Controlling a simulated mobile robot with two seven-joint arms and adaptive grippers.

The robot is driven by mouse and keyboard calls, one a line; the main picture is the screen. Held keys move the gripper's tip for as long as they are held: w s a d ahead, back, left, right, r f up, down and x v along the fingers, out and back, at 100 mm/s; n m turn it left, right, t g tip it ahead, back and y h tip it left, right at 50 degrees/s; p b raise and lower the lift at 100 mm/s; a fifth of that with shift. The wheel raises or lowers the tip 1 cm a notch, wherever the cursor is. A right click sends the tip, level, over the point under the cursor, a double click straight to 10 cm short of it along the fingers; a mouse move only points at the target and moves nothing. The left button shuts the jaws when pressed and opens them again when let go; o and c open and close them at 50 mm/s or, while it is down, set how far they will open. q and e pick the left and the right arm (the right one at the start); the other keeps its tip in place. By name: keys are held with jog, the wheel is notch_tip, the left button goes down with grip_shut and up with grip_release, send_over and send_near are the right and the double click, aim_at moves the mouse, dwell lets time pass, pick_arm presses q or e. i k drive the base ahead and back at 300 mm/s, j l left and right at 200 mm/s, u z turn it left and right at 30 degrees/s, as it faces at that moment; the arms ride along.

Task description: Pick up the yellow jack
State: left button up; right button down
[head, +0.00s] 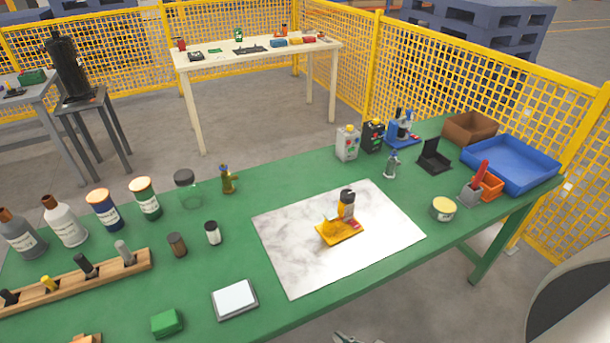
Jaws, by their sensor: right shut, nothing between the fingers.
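A small yellow plug-like piece (49,284), which looks like the yellow jack, stands in a wooden rack (70,284) at the left of the green table. Dark and grey pieces stand in the same rack. Another yellow object (331,225) sits on a small orange-yellow tray (340,233) on the marble board, beside a dark-capped bottle (347,204). My right gripper (350,338) shows only at the bottom edge, cut off by the frame. It is shut and empty, far to the right of the rack.
The green table (330,285) carries the marble board (290,255), several bottles at the left, a white-topped square (235,299) and a green block (166,322). A blue bin (512,170) and brown box (470,128) stand at the right. Yellow fencing stands behind.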

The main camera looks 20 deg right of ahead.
aim_at(333, 233)
jog(key=k+l+z, duration=0.15)
jog(key=z, duration=0.35)
jog(key=k+l+z, duration=0.25)
jog(key=z, duration=0.25)
